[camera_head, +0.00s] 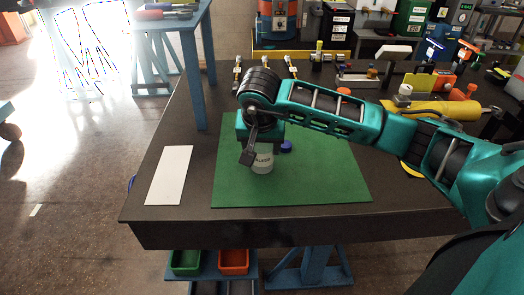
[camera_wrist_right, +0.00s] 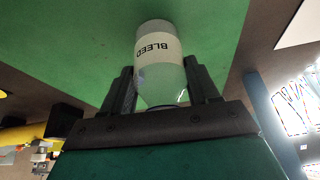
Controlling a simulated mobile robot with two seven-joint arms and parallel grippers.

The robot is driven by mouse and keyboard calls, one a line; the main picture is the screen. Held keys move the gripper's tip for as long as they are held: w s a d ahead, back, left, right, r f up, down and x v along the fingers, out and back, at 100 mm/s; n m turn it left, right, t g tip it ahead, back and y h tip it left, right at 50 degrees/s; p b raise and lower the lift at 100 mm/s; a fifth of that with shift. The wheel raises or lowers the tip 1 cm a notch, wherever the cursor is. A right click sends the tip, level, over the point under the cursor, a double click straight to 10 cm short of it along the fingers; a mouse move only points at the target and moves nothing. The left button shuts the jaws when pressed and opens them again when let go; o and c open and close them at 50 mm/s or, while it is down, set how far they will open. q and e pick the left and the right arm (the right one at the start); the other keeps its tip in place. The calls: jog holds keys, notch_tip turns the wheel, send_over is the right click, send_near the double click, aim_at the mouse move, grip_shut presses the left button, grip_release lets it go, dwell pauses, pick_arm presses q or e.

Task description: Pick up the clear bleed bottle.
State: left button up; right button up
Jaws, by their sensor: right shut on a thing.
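The clear bleed bottle (camera_head: 262,162) stands on the green mat (camera_head: 325,185), partly hidden behind my right gripper. My right gripper (camera_head: 252,152) reaches down over the bottle. In the right wrist view the bottle (camera_wrist_right: 158,60), with a white label reading BLEED, lies between the two dark fingers of the gripper (camera_wrist_right: 163,92). The fingers are shut on it. Whether the bottle's base touches the mat cannot be told for sure. My left gripper is in neither view.
A small blue cap (camera_head: 286,147) lies on the mat just right of the bottle. A white sheet (camera_head: 169,175) lies left of the mat. Fittings stand along the back of the dark table (camera_head: 210,215). A yellow cylinder (camera_head: 440,109) lies at the right.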

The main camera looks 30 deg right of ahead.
jog(key=shift+c, duration=0.7)
